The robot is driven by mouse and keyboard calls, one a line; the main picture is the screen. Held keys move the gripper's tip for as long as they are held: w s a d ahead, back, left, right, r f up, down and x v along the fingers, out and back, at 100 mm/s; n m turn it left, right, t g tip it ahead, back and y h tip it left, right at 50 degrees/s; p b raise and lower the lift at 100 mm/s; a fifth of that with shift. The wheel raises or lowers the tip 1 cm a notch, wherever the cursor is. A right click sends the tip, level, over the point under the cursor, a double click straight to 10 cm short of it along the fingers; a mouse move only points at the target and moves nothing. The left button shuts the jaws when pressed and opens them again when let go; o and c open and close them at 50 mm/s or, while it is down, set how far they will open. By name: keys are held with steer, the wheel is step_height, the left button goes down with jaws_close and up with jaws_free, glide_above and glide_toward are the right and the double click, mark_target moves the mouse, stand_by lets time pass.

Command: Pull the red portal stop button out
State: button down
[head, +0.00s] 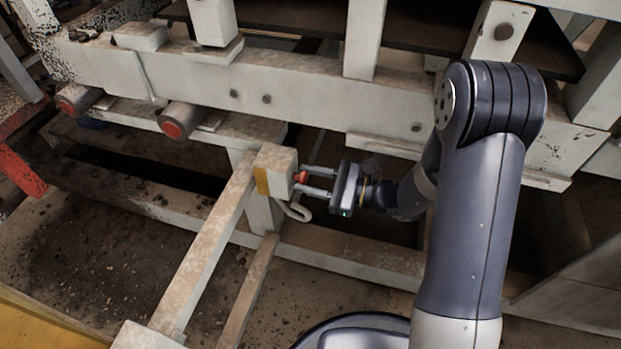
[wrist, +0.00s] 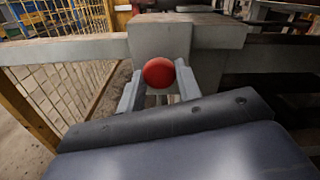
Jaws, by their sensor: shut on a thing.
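The red stop button (head: 300,177) sticks out of the right face of a small pale box (head: 274,170) with a yellow side, mounted on a post. My gripper (head: 304,180) reaches it from the right, its two fingers on either side of the button, shut on it. In the wrist view the red button (wrist: 159,72) is a round dome between the fingertips (wrist: 159,90), in front of the grey box (wrist: 187,40). The fingers hide the button's sides and its stem.
A pale rail (head: 210,245) runs from the box down to the front left. A heavy beam frame (head: 290,92) with red-ended rollers (head: 175,128) stands behind and above. A mesh fence (wrist: 70,80) is at left in the wrist view. A hose loop (head: 297,212) hangs below the box.

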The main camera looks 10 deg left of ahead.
steer(key=shift+d, duration=0.5)
steer(key=c, duration=1)
jaws_free()
steer(key=d+p, duration=0.2)
steer(key=d, duration=0.8)
steer(key=shift+s+d, duration=0.4)
steer(key=shift+s, duration=0.05)
steer(key=shift+a, duration=0.1)
steer(key=a, duration=0.4)
steer(key=a+b, duration=0.1)
steer(key=a, duration=0.2)
steer(key=w+a+b, duration=0.1)
steer(key=a, duration=0.3)
steer(key=shift+a, duration=0.3)
steer(key=shift+d, duration=0.1)
